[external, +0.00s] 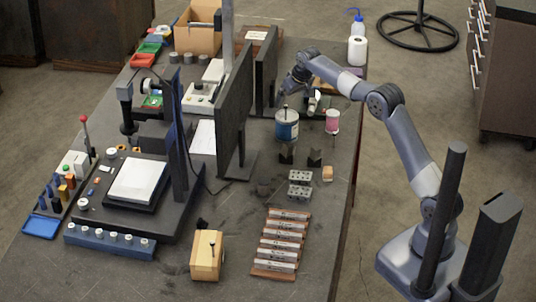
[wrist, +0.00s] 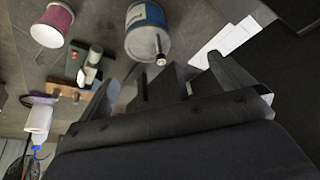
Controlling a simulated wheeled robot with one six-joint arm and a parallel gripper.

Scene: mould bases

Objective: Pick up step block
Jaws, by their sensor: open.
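My gripper (wrist: 172,85) is open, with its two dark fingers spread wide in the wrist view. In the external view my gripper (external: 290,86) is low over the far part of the table, beside a dark upright panel. Dark stepped shapes (wrist: 174,82) show between the fingers in the wrist view. They may be the step block, but dark on dark I cannot tell them from the panel or gripper parts. No contact with the fingers is clear. In the external view my arm and the panels hide that spot.
A blue-labelled can (external: 287,125) and a pink spool (external: 332,121) stand close in front of my gripper. Tall dark panels (external: 236,105) (external: 266,68) stand to its left.

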